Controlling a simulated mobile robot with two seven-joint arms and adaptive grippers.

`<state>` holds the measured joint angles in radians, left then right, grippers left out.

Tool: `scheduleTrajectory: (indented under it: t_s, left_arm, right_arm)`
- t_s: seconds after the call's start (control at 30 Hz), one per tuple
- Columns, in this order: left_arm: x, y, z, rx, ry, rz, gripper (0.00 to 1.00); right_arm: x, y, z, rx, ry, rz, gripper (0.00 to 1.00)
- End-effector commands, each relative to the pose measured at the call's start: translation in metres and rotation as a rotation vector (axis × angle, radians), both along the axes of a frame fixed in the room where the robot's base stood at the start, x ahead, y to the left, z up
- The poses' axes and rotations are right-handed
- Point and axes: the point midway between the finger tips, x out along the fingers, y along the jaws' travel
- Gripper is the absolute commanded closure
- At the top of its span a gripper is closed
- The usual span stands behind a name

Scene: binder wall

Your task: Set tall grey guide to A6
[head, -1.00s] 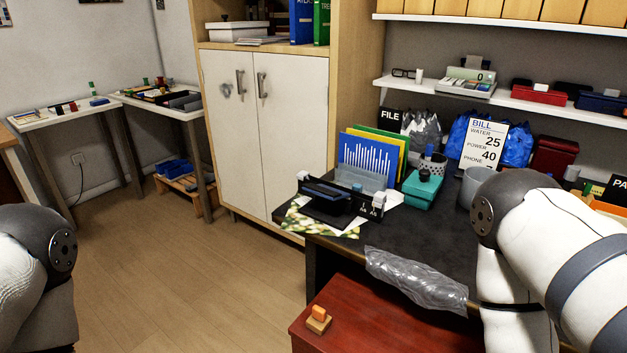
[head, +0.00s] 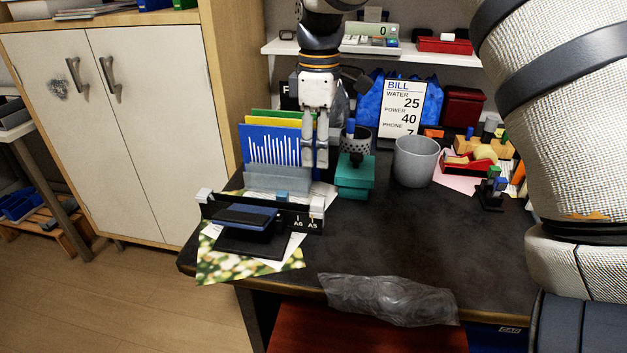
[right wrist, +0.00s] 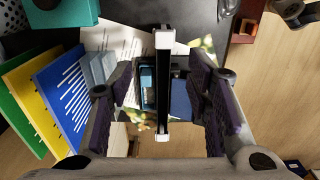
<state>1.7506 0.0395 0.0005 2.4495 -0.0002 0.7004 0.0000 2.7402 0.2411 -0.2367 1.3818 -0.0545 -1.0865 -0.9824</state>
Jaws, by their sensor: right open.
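A black hole punch (head: 245,218) with a blue top stands on the dark desk's left part. A black rail runs along its back, with a tall pale grey guide (head: 317,206) near its right end, by the A6 and A5 marks, closer to A5. A smaller pale block (head: 204,195) is at the left end. In the right wrist view the guide (right wrist: 164,40) is at the rail's top end. My right gripper (head: 315,164) is open and empty, pointing down above the desk behind the guide. Its fingers (right wrist: 162,95) flank the rail in that view, apparently without contact. My left gripper is out of view.
Blue, yellow and green folders (head: 270,145) stand close behind the punch. A teal box (head: 355,180) and grey cup (head: 414,160) stand to its right. Crumpled clear plastic (head: 390,298) lies on the desk's front edge. Papers (head: 235,262) lie under the punch.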

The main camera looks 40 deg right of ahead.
Motion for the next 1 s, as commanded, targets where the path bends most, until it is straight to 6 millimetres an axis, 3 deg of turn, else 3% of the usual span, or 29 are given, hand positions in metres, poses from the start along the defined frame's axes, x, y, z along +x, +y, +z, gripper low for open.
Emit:
scheduleTrajectory:
  t_s: [0.13,0.4,0.53,0.9,0.93,1.0]
  left_arm:
    - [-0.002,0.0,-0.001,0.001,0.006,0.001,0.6]
    - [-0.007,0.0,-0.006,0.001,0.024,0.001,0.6]
    - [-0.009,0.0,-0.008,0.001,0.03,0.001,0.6]
    - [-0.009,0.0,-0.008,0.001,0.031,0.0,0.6]
    - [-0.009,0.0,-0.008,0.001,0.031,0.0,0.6]
    - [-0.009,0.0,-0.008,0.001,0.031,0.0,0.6]
  right_arm:
    - [-0.001,0.0,-0.016,0.002,0.007,0.001,0.55]
    - [-0.002,0.0,-0.087,0.002,0.008,0.0,0.55]
    - [-0.002,0.0,-0.109,0.002,0.005,-0.001,0.55]
    - [-0.001,0.0,-0.119,0.001,0.0,-0.001,0.55]
    - [-0.001,0.0,-0.119,0.001,0.0,-0.001,0.57]
    - [-0.001,0.0,-0.119,0.001,0.0,-0.001,0.73]
